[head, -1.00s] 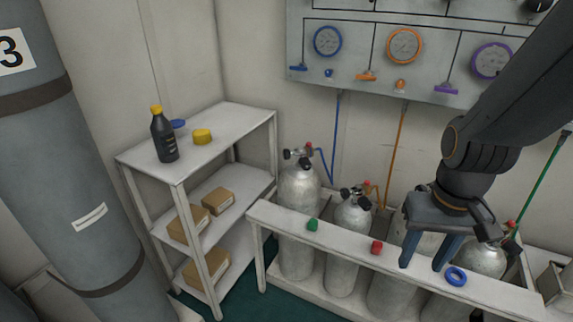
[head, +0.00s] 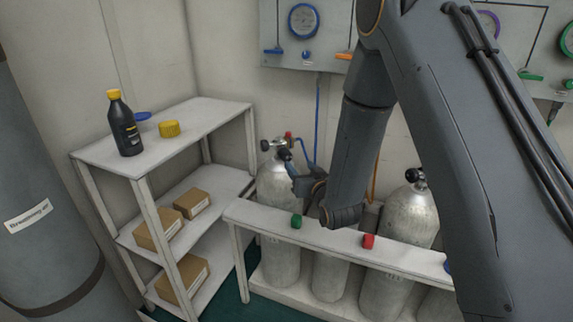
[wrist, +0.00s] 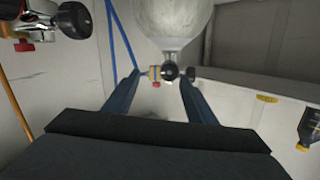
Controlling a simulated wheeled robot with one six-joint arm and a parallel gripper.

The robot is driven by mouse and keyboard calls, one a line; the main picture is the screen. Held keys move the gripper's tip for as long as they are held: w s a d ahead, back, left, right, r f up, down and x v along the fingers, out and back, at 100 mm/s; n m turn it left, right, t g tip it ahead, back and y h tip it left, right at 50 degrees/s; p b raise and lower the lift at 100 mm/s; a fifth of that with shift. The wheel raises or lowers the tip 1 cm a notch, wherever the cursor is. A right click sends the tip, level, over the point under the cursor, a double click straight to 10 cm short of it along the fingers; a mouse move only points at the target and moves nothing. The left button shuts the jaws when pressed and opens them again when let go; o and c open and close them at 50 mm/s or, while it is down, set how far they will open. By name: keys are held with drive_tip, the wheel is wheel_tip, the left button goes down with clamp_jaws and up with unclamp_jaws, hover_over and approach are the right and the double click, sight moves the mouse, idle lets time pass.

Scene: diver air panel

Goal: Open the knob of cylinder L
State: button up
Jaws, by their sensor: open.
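The leftmost cylinder (head: 281,258) stands in the rack with a blue hose at its valve. No letter L can be read on it. Its valve has a black knob (head: 265,145) on the left and a small red part (head: 288,135) at the top. My gripper (head: 288,163) is open and close to this valve, partly covering it. In the wrist view, which looks upside down, the cylinder (wrist: 172,18) hangs from the top. Its round black knob (wrist: 170,71) shows between the spread fingers of my gripper (wrist: 160,80). I cannot tell whether either finger touches it.
More cylinders (head: 408,217) stand to the right. A shelf (head: 185,135) with a black bottle (head: 123,125) is at left. The gauge panel (head: 330,30) is behind.

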sight(287, 158)
drive_tip(key=shift+t+y, duration=0.6)
drive_tip(key=x, duration=0.3)
drive_tip(key=a+x, duration=0.1)
drive_tip(key=x, duration=0.4)
drive_tip(key=shift+a+f, duration=0.15)
drive_tip(key=shift+a, duration=0.3)
drive_tip(key=c, duration=1)
